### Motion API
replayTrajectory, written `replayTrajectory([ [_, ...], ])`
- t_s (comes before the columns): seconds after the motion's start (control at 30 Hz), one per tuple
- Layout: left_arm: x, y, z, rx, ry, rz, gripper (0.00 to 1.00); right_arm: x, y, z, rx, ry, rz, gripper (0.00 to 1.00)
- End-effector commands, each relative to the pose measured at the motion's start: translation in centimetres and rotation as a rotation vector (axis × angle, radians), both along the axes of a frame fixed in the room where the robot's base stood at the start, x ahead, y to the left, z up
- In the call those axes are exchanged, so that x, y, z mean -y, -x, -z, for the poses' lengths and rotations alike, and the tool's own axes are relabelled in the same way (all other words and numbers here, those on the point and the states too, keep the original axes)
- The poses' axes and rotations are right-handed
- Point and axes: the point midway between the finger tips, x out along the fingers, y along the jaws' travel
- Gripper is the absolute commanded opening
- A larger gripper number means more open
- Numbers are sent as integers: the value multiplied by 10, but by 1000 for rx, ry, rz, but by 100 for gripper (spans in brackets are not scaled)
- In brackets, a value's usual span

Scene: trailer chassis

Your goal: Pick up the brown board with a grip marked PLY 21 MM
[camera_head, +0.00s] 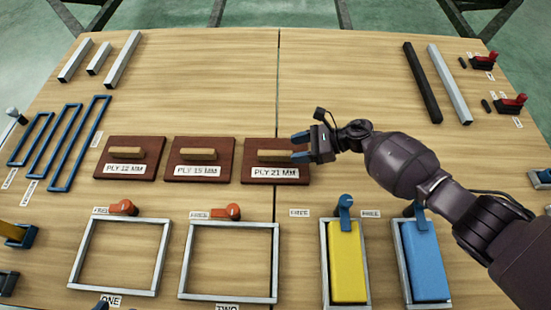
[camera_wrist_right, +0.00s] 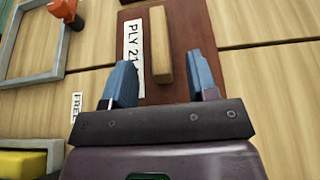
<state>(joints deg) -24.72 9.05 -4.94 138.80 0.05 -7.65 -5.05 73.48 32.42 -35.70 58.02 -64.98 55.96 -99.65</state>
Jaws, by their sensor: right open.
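The brown board marked PLY 21 MM (camera_head: 249,163) lies flat on the table, rightmost of three similar boards in the head view. Its pale wooden grip (camera_head: 275,156) stands on top, with the white label in front of it. The board also shows in the right wrist view (camera_wrist_right: 189,28), with its grip (camera_wrist_right: 160,47) upright in the picture. My right gripper (camera_head: 300,146) is open at the right end of this grip. In the wrist view its blue fingertips (camera_wrist_right: 162,66) lie either side of the grip's near end, with gaps showing. My left gripper is not in view.
Boards marked PLY 12 MM (camera_head: 103,160) and PLY 15 MM (camera_head: 173,162) lie to the left. Two empty grey frames (camera_head: 165,255) lie in front, with yellow (camera_head: 347,262) and blue (camera_head: 425,262) blocks in frames to the right.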

Motion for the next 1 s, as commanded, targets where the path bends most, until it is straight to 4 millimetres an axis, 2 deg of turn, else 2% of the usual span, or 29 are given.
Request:
replayTrajectory([
  [0.17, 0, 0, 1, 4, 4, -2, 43, -12, 1, 5, -1, -3, 0, 53],
  [0.43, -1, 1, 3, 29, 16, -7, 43, -44, 2, 20, -3, -2, 0, 53],
  [0.7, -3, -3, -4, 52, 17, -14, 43, -48, 1, 19, 0, -1, 1, 53],
  [0.77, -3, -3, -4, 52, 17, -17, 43, -48, 1, 19, 0, -1, 1, 46],
  [1.0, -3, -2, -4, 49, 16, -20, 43, -48, 1, 19, 0, -1, 1, 9],
])
